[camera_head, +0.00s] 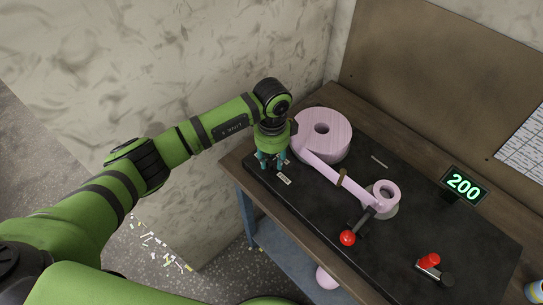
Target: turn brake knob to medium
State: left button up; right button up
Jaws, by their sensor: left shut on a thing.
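My left gripper (273,161) reaches down to the left end of the black machine plate (320,220). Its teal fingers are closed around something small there. It sits where the brake knob would be, but the fingers and wrist hide it, so its setting cannot be read. A small pale label (284,179) lies on the plate just in front of the fingers. My right gripper is not in view.
A large pink roll (337,136) stands close right of my gripper. A pink strip (318,169) runs to a small roll (386,190). A red-ball lever (347,238), a red switch (429,260) and a display reading 200 (463,186) are farther right. A wall stands behind.

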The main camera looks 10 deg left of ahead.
aim_at(273, 162)
pick_arm(q)
jog(key=shift+s+d+f, duration=0.15)
jog(key=shift+s, duration=0.05)
dwell(0.4)
jog(key=o, duration=1.2)
jog(key=shift+c, duration=0.2)
jog(key=shift+w, duration=0.15)
jog(key=shift+r, duration=0.4)
notch_tip(273, 162, up, 11)
jog(key=shift+r, duration=0.2)
